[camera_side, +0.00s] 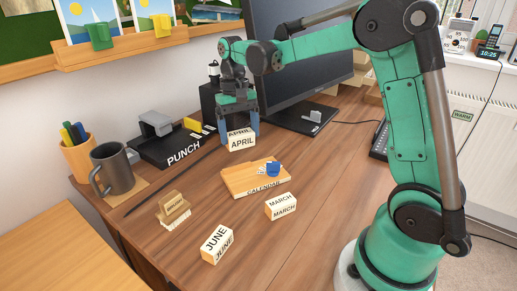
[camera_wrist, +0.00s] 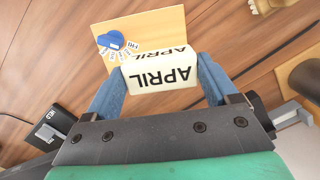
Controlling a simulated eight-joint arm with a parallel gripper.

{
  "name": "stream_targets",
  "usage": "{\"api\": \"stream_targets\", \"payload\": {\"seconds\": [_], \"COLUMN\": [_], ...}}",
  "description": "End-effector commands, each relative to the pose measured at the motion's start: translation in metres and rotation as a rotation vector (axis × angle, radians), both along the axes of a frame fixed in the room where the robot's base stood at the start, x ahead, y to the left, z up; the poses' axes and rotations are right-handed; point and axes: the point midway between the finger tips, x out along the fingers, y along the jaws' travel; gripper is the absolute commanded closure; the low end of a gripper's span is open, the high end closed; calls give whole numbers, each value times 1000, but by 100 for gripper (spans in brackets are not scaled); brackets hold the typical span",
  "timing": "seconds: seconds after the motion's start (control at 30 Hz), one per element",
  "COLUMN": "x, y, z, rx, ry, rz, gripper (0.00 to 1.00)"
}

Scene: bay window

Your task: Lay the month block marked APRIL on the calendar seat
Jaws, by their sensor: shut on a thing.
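The white block marked APRIL (camera_side: 241,142) is held between the blue fingers of my gripper (camera_side: 240,128). It is raised, behind the calendar seat in the side view. The seat is a light wooden board marked CALENDAR (camera_side: 240,180), with a blue piece and small white tags (camera_side: 270,169) on it. In the wrist view the APRIL block (camera_wrist: 160,76) sits between both fingertips (camera_wrist: 163,84), its lettering upside down. It overlaps the near edge of the wooden seat (camera_wrist: 165,18) there. The gap between block and seat is hard to judge.
A MARCH block (camera_side: 281,206) and a JUNE block (camera_side: 216,244) lie in front of the seat. A wooden stamp-like piece (camera_side: 174,207) stands to the left. A mug (camera_side: 114,170), a pen cup (camera_side: 79,156) and a black PUNCH tray (camera_side: 180,150) line the left. A monitor (camera_side: 300,75) stands behind.

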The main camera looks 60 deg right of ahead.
Motion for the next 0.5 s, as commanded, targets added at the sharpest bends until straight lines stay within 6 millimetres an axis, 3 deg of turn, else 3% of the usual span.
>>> {"api": "stream_targets", "payload": {"seconds": [0.5], "x": [0], "y": [0], "z": [-57], "rx": [0], "ry": [0], "rz": [0], "gripper": [70]}}
